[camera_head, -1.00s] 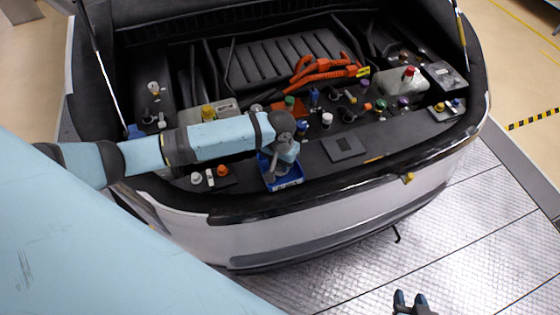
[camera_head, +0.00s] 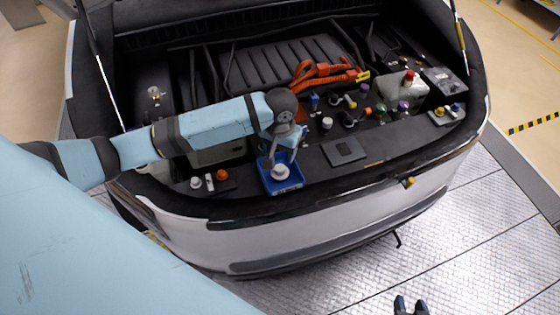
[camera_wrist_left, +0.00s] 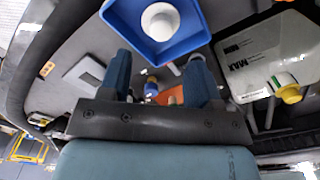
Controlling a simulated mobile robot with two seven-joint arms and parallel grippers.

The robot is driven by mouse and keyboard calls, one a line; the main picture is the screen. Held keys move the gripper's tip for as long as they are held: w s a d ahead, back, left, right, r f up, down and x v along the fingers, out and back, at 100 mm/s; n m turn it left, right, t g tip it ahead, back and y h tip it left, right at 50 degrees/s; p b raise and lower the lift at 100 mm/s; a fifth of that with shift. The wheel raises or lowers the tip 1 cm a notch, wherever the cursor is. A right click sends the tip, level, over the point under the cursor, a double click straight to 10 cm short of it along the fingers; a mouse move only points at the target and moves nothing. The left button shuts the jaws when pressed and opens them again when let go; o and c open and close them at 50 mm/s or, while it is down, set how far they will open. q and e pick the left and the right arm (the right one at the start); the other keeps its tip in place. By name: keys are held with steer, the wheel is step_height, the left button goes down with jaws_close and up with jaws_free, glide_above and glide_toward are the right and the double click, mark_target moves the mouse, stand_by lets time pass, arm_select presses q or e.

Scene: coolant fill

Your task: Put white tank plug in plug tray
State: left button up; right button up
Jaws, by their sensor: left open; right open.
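A white tank plug (camera_head: 281,172) lies in the blue plug tray (camera_head: 283,188) at the front edge of the engine bay. The left wrist view also shows the white plug (camera_wrist_left: 160,21) inside the blue tray (camera_wrist_left: 192,45), at the top of the picture. My left gripper (camera_head: 286,152) is just behind and above the plug in the head view. Its two fingers (camera_wrist_left: 162,72) are apart with nothing held between them, clear of the plug. My right gripper (camera_head: 411,305) is at the bottom edge of the head view, open and empty, away from the car.
Several caps, including a white one (camera_head: 327,123) and an orange one (camera_head: 221,175), stand around the bay. A tank with a red cap (camera_head: 408,76) stands at right. Orange cables (camera_head: 322,72) lie at the back. A flat dark square panel (camera_head: 344,151) is right of the tray.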

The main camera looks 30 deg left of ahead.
arm_select(q)
step_height(320, 180, up, 4)
steer(key=shift+f, duration=0.1)
stand_by(0.6)
